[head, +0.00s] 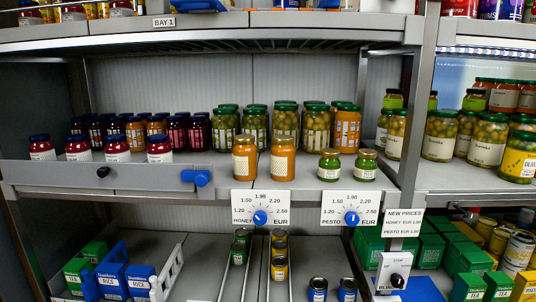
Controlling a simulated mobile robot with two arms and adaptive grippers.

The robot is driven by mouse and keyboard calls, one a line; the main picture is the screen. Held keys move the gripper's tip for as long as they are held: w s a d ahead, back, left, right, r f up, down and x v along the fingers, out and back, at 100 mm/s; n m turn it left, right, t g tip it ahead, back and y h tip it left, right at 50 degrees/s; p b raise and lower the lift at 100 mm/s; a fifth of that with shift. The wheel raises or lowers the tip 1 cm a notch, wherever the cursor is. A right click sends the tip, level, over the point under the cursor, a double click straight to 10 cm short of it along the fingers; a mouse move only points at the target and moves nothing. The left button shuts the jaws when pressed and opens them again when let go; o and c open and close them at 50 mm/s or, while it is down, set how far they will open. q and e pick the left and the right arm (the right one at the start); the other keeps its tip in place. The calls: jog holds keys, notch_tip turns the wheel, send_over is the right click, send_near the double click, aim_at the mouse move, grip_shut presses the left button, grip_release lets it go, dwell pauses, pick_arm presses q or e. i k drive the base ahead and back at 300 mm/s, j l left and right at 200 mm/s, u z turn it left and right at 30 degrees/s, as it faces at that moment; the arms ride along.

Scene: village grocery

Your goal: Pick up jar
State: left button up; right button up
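Several jars stand on the middle shelf (300,190). Two orange jars with labels, one at the left (245,160) and one at the right (283,160), stand at the front centre. Two small green jars (329,166) (366,166) stand to their right near the shelf edge. Four-like dark red jars with blue lids, such as this one (159,149), stand in a front row at the left. Taller green-lidded jars (285,122) and dark red jars (177,130) stand behind. Neither of my grippers shows in the head view.
A grey rail (75,174) with a blue knob (201,178) runs along the left shelf front. Dial signs for honey (262,210) and pesto (350,208) hang below the edge. A post (420,100) separates the right bay. Clear shelf lies between the orange and small green jars.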

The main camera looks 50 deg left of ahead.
aim_at(245, 151)
jog(key=u, duration=0.4)
jog(key=j+u, duration=0.15)
jog(key=u, duration=0.65)
jog(key=j+u, duration=0.15)
jog(key=u, duration=0.3)
jog(key=k, duration=0.05)
